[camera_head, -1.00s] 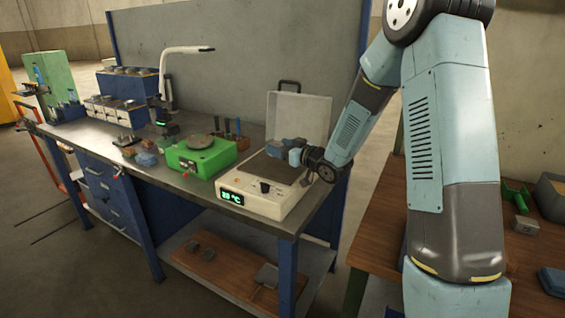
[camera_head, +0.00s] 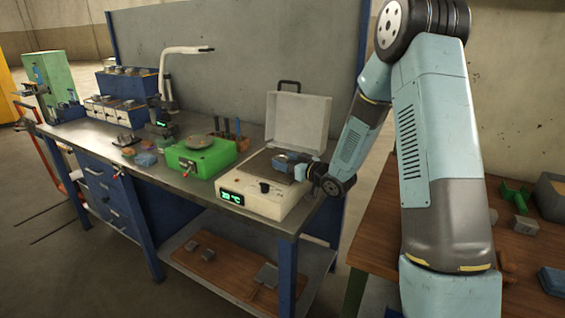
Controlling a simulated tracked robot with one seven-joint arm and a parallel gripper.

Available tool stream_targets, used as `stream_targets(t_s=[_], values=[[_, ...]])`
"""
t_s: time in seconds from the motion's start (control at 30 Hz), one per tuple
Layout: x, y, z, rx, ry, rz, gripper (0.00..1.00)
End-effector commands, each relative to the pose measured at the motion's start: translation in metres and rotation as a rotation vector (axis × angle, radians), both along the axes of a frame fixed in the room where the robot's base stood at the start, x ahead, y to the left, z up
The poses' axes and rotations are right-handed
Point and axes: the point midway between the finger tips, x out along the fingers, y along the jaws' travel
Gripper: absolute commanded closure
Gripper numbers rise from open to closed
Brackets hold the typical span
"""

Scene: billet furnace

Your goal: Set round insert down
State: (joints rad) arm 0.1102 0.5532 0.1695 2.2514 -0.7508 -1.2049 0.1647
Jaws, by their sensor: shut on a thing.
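My gripper (camera_head: 280,161) is at the end of my arm, low over the dark plate (camera_head: 258,168) of a white heater box (camera_head: 262,199) with a green temperature display. It points left and is shut on the round insert. The insert is too small and too covered by the fingers to make out. I cannot tell whether it touches the plate or is a little above it.
The heater's open lid (camera_head: 298,122) stands upright behind my gripper. A green device (camera_head: 201,158) with a round top is close on the left. A wooden table (camera_head: 520,250) is at right.

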Motion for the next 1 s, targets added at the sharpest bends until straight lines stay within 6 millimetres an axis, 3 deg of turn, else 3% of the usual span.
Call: stream_targets(t_s=[0.03, 0.07, 0.3, 0.67, 1.0], values=[[0.000, 0.000, 0.000, 0.001, -0.001, 0.000, 0.95], [0.000, 0.000, -0.001, 0.001, 0.001, 0.000, 0.33], [0.000, 0.000, -0.001, 0.000, 0.000, 0.001, 0.10], [-0.003, -0.002, 0.001, -0.001, 0.001, 0.000, 0.09], [-0.045, -0.041, 0.004, -0.001, 0.001, -0.001, 0.09]])
